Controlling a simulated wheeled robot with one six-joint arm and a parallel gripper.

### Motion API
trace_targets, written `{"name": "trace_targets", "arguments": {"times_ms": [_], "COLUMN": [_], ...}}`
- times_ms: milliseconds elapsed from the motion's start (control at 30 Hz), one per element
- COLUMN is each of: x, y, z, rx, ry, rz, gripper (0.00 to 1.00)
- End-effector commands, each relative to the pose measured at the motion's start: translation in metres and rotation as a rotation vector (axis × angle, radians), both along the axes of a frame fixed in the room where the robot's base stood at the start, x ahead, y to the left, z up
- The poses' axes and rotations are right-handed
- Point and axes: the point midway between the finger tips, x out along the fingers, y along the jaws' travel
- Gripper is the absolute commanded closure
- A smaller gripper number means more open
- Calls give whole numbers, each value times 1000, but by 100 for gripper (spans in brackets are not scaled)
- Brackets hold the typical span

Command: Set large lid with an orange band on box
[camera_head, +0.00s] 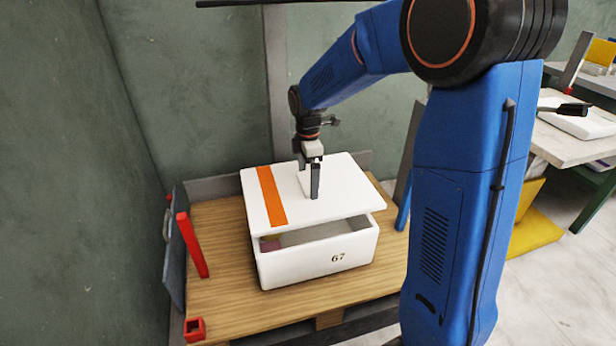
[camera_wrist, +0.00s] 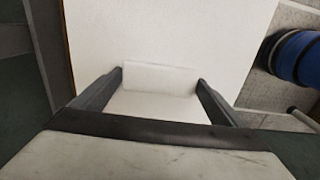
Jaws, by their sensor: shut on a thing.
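The large white lid (camera_head: 338,190) has an orange band (camera_head: 271,196) near its left end. It is tilted over the white box (camera_head: 300,263), which is marked 67. A gap shows between the lid's front edge and the box's front rim. Something pinkish shows inside the box at the left. My gripper (camera_head: 312,181) is shut on the white upright handle of the lid. In the wrist view the fingers (camera_wrist: 160,84) stand at both ends of the handle (camera_wrist: 158,78), with the white lid top (camera_wrist: 170,30) beyond. Whether the back edge touches the box is hidden.
The box stands on a wooden table (camera_head: 215,285). A red post (camera_head: 192,245) and a small red square holder (camera_head: 194,329) are at the left. A blue post (camera_head: 403,212) stands at the right. A wall is close behind. Another table (camera_head: 568,148) is at far right.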

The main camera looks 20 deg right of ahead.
Motion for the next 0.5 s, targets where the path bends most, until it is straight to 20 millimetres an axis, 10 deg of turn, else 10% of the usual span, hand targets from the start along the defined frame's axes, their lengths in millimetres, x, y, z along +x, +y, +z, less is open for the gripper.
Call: {"name": "trace_targets", "arguments": {"times_ms": [500], "x": [0], "y": [0], "z": [-31], "rx": [0], "ry": [2], "rz": [0], "gripper": [29]}}
